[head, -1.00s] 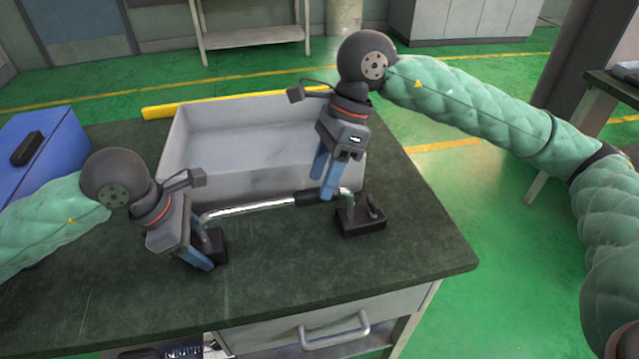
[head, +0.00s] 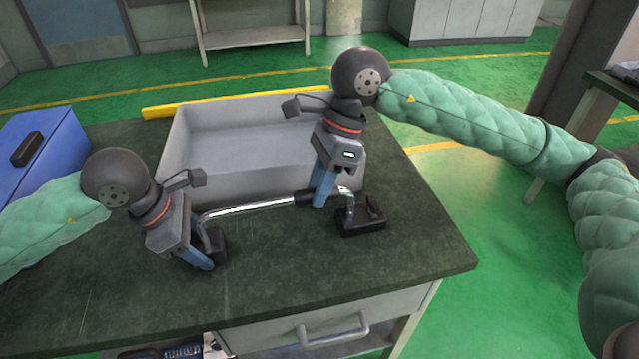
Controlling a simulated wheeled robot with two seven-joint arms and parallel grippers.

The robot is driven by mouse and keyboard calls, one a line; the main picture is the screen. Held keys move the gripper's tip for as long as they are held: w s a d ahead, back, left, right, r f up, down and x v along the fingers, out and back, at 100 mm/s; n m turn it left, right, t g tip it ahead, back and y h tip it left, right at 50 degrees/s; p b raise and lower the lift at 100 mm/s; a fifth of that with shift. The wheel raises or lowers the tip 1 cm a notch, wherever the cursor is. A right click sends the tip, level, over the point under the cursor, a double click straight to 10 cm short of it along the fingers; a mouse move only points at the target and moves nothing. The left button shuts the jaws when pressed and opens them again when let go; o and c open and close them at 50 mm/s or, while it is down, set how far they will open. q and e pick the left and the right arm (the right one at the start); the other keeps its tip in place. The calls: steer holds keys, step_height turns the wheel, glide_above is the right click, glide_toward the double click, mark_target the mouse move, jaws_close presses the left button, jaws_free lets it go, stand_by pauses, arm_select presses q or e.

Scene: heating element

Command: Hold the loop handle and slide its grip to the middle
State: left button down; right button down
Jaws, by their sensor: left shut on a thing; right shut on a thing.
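The loop handle is a shiny metal bar (head: 250,208) with bent ends on two black end blocks, the right one (head: 360,220) in clear view. Its black grip (head: 303,197) sits toward the right end of the bar. My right gripper (head: 322,197) is shut on the grip, and its fingers hide part of it. My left gripper (head: 205,258) is shut at the left end of the handle, by the left block (head: 217,243). Its fingers partly hide that end, and exactly what they hold is hard to see.
A grey open tray (head: 240,127) stands right behind the handle on the dark worktop (head: 300,270). A blue case (head: 50,145) is at the left, and a yellow bar (head: 185,107) lies behind the tray. The front and right of the worktop are clear.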

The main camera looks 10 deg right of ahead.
arm_select(q)
steer(key=shift+d, duration=0.1)
arm_select(e)
steer(key=shift+s+a, duration=0.1)
steer(key=shift+a, duration=2.8)
steer(key=c, duration=1.1)
jaws_free()
steer(key=shift+r, duration=0.1)
steer(key=v, duration=1.1)
steer(key=shift+d+r, duration=0.2)
steer(key=shift+r, duration=0.15)
arm_select(q)
steer(key=shift+c, duration=2.2)
jaws_free()
